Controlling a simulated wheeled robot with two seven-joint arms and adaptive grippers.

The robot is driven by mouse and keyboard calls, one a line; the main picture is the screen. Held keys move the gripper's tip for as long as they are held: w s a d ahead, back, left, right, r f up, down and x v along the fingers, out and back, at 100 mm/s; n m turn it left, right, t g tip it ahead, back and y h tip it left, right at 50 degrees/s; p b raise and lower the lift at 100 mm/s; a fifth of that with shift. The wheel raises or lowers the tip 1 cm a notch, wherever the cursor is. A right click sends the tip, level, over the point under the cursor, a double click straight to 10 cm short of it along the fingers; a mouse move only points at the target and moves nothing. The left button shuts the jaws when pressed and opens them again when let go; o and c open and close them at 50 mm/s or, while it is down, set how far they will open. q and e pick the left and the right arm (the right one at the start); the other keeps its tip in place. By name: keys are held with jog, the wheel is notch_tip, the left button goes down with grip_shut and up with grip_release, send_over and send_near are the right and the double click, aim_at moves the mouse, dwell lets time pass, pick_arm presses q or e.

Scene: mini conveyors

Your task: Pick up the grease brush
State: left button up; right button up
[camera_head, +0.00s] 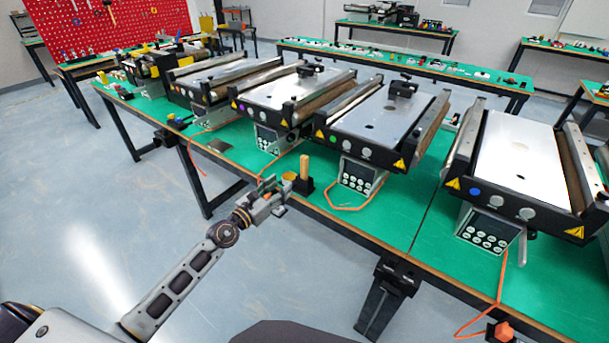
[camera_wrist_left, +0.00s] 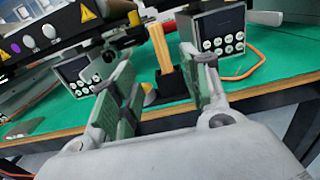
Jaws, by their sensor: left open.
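The grease brush (camera_head: 304,168) shows as an upright, light wooden handle standing in a small black holder (camera_head: 303,186) near the front edge of the green table. Its lower end is hidden in the holder. My left gripper (camera_head: 273,187) is open and empty, just in front and to the left of the brush in the head view. In the left wrist view, the brush handle (camera_wrist_left: 162,52) stands beyond and between the two open fingers (camera_wrist_left: 160,82), apart from them. My right gripper is not in view.
Several mini conveyors (camera_head: 377,124) stand in a row on the green table (camera_head: 400,212), with control boxes (camera_head: 360,177) in front. An orange cable (camera_head: 345,207) lies right of the holder. A small grey plate (camera_head: 218,146) lies to the left. Open floor is at the left.

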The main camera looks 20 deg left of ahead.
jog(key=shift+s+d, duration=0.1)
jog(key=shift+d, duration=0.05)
pick_arm(q)
send_near(302, 167)
jog(key=shift+w, duration=1.3)
jog(key=shift+w+d+f, duration=0.1)
jog(key=shift+w+d, duration=0.55)
jog(key=shift+x, duration=0.8)
jog(key=shift+w+d, duration=0.1)
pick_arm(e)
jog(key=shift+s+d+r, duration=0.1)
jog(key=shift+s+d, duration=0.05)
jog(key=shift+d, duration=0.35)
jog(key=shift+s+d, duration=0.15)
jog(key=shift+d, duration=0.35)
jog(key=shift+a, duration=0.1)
